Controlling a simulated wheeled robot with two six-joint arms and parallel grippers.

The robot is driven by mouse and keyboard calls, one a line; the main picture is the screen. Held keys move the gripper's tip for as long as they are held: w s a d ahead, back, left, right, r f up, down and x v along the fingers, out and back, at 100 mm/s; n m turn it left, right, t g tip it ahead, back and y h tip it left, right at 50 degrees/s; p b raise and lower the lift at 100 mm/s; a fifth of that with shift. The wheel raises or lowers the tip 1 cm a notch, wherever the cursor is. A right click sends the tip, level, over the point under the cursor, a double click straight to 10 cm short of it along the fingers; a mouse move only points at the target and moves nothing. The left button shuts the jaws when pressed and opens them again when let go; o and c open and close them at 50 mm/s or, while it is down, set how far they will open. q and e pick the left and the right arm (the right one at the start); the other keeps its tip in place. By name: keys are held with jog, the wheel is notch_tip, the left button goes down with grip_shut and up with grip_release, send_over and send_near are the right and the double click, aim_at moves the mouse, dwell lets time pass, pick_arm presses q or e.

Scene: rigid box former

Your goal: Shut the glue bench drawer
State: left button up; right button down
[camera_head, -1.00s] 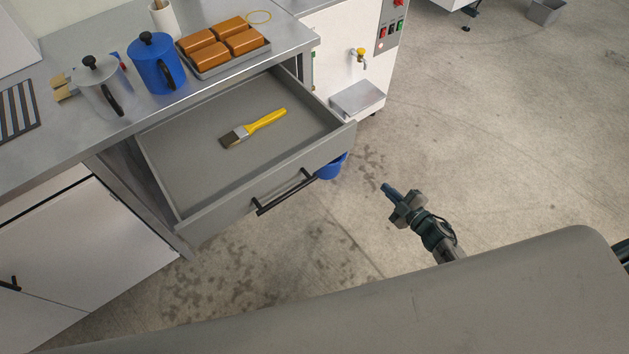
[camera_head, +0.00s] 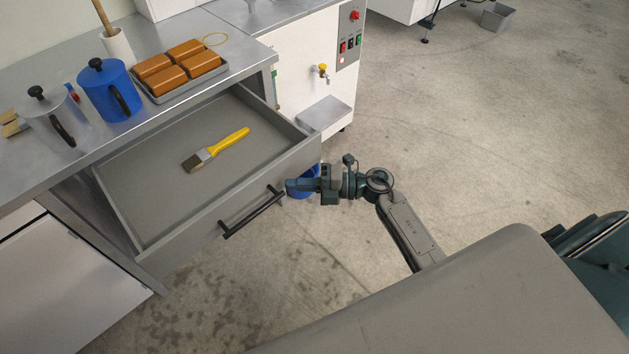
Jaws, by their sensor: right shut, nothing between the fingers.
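The grey glue bench drawer (camera_head: 165,216) is pulled well out of the bench, and its inside is in plain view. A brush (camera_head: 216,150) with a yellow handle lies on its floor. The black bar handle (camera_head: 252,212) runs along the drawer front. My right gripper (camera_head: 289,187) is shut and empty. Its tips are at the right end of the handle in the picture, close to the drawer front; I cannot tell whether they touch. My left gripper is not in view.
On the bench top (camera_head: 150,115) stand a blue pot (camera_head: 108,92), a grey pot (camera_head: 50,115) and a tray of orange-brown blocks (camera_head: 180,70). A blue bucket (camera_head: 303,188) is partly hidden behind my right gripper.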

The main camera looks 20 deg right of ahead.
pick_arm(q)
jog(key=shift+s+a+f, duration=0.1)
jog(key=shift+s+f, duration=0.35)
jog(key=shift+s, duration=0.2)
pick_arm(e)
jog(key=shift+x, duration=1.1)
jog(key=shift+w, duration=0.1)
